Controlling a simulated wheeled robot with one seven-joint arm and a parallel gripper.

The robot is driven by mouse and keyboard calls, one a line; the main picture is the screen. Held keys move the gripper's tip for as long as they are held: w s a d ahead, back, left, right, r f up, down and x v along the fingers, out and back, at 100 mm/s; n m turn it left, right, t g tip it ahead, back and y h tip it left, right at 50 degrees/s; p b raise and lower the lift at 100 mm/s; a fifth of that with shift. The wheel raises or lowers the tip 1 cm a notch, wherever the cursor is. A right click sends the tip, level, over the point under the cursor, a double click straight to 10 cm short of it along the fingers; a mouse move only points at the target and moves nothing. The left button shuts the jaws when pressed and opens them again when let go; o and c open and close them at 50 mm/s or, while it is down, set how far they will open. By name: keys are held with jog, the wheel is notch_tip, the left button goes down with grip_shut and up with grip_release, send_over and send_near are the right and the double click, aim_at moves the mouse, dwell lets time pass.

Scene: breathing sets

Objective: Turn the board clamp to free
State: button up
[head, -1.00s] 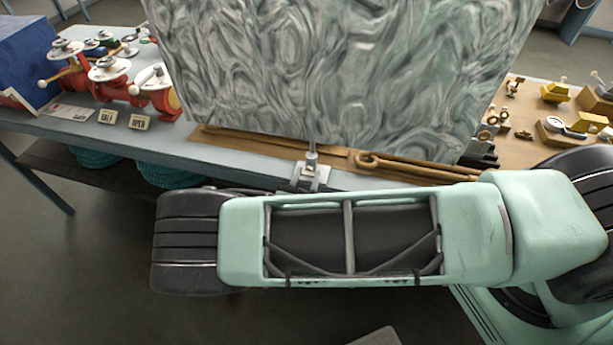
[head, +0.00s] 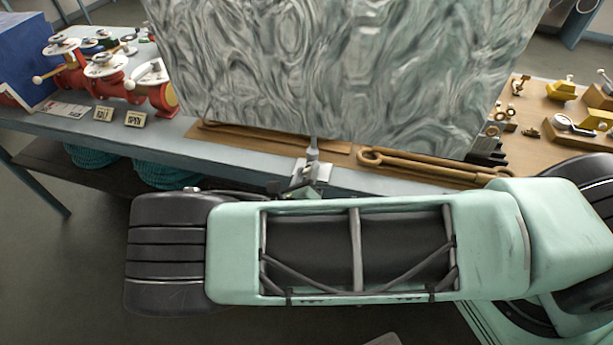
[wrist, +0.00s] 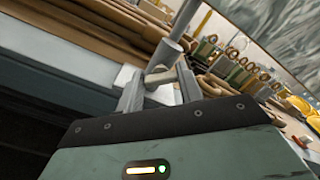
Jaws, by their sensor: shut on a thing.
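The board clamp (head: 312,172) is a small grey metal fitting at the front edge of the table, under a large marbled board (head: 330,60). In the wrist view the clamp's upright post (wrist: 180,32) leans to the upper right. Its short pale lever (wrist: 158,76) lies between the fingers of my gripper (wrist: 160,82), which is shut on it. In the head view my arm hides most of my gripper, and only a dark part shows just below the clamp.
Long brown tools (head: 415,168) lie on the table right of the clamp. Red valves (head: 105,72) and small label cards (head: 135,118) stand at the left. Yellow and brass fittings (head: 590,120) sit at the right. The floor in front is clear.

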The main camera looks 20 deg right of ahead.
jog(key=n+b, duration=0.1)
jog(key=n, duration=0.3)
jog(key=shift+a+f+n, duration=0.1)
jog(key=shift+f+n, duration=0.05)
jog(key=shift+n, duration=0.15)
jog(key=n+b, duration=0.1)
jog(key=n, duration=0.3)
jog(key=shift+n, duration=0.4)
jog(key=o, duration=1)
jog(key=shift+s, duration=0.1)
jog(key=b+v, duration=0.6)
jog(key=v, duration=1.1)
jog(key=shift+a, duration=0.15)
